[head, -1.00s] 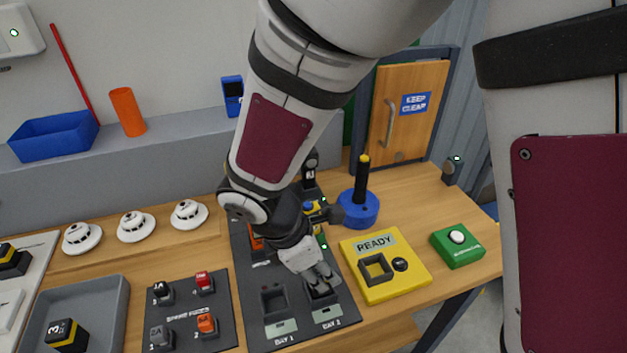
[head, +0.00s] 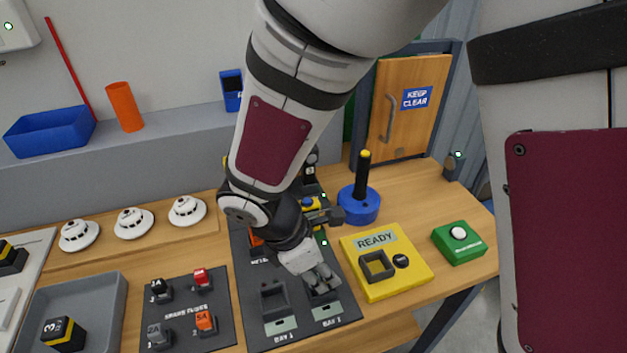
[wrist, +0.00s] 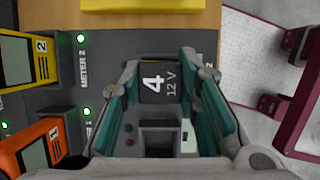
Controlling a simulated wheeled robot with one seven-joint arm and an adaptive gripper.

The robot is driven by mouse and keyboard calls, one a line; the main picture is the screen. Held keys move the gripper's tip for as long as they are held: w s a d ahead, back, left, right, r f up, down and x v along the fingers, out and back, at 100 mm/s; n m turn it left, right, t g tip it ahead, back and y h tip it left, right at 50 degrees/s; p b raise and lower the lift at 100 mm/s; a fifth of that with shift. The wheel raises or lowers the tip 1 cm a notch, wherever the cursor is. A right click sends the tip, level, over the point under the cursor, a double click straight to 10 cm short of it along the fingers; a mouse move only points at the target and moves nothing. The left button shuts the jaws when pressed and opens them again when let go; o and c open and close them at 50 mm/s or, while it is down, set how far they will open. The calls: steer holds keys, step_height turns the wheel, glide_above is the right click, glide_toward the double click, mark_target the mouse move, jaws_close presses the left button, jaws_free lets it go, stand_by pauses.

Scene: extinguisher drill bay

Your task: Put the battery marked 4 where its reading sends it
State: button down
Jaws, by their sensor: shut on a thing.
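The battery marked 4 (wrist: 160,84), dark with "12 V" on its top, sits between my fingers in the wrist view. My gripper (wrist: 166,80) is shut on it. In the head view my gripper (head: 322,284) is low over the right-hand bay (head: 328,311) of the dark panel. My fingers hide most of the battery there, and I cannot tell whether it is seated in the bay. The left bay (head: 275,298) looks empty. A yellow meter marked 2 (wrist: 18,60) and an orange meter marked 1 (wrist: 32,150) show in the wrist view; their readings are not legible.
A yellow READY box (head: 408,283) with a square socket stands right of the panel, then a green button box (head: 459,243). A blue-based post (head: 359,207) stands behind. At left are a small-block board (head: 184,335) and a grey tray (head: 112,302) holding a battery marked 3 (head: 64,334).

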steer(key=shift+f, duration=0.35)
stand_by(0.3)
steer(key=c, duration=1.1)
jaws_free()
steer(key=shift+o, duration=1.4)
steer(key=shift+r, duration=0.1)
steer(key=shift+r+p, duration=2.45)
steer(key=shift+r, duration=1)
